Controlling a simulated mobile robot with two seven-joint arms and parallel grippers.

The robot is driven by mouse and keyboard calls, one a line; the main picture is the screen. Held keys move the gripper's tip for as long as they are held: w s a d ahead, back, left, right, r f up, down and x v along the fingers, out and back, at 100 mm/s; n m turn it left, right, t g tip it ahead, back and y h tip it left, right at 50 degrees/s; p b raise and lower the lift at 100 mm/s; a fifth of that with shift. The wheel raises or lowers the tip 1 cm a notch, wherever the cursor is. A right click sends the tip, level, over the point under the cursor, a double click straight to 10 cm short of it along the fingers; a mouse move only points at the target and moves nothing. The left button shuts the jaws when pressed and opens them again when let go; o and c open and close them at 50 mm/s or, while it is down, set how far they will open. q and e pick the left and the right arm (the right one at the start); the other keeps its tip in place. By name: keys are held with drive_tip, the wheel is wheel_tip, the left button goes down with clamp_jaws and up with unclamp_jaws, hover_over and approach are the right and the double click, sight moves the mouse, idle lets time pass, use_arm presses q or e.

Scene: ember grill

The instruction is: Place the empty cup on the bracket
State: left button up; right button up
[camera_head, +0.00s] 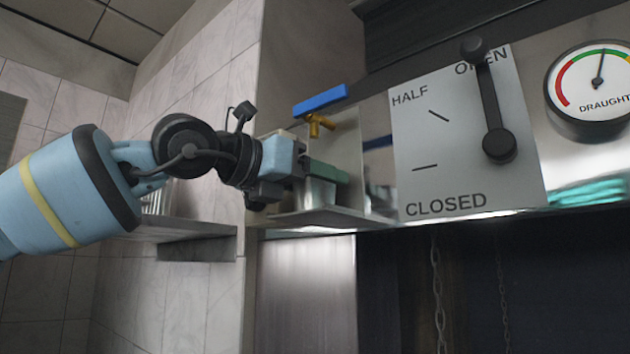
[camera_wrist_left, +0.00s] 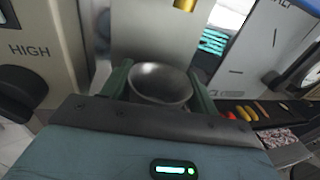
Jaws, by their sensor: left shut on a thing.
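The metal cup (camera_head: 319,193) is between the green fingers of my left gripper (camera_head: 324,173), which is shut on it. In the left wrist view the cup (camera_wrist_left: 160,80) looks upright, and its inside looks empty. The bracket (camera_head: 335,218) is a flat metal ledge below the brass tap (camera_head: 317,127) with its blue lever. The cup is right over the bracket, with its base at or very near the surface; I cannot tell whether they touch. The fingers hide the cup's upper part in the head view. My right gripper is not in view.
A damper panel (camera_head: 466,140) marked OPEN, HALF and CLOSED, with a dark lever (camera_head: 489,100), stands right of the bracket. A draught gauge (camera_head: 597,90) is farther right. Chains (camera_head: 438,290) hang below. A grey shelf (camera_head: 180,230) lies under my left arm.

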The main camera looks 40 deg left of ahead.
use_arm(q)
drive_tip(key=o, duration=1.1)
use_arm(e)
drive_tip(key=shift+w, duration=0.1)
use_arm(q)
drive_tip(key=shift+s+r, duration=0.1)
drive_tip(key=shift+r, duration=0.25)
drive_tip(key=shift+s+a+f, duration=0.15)
drive_tip(key=shift+s, duration=0.15)
drive_tip(key=shift+b+v, duration=0.55)
drive_tip(key=shift+v, duration=5)
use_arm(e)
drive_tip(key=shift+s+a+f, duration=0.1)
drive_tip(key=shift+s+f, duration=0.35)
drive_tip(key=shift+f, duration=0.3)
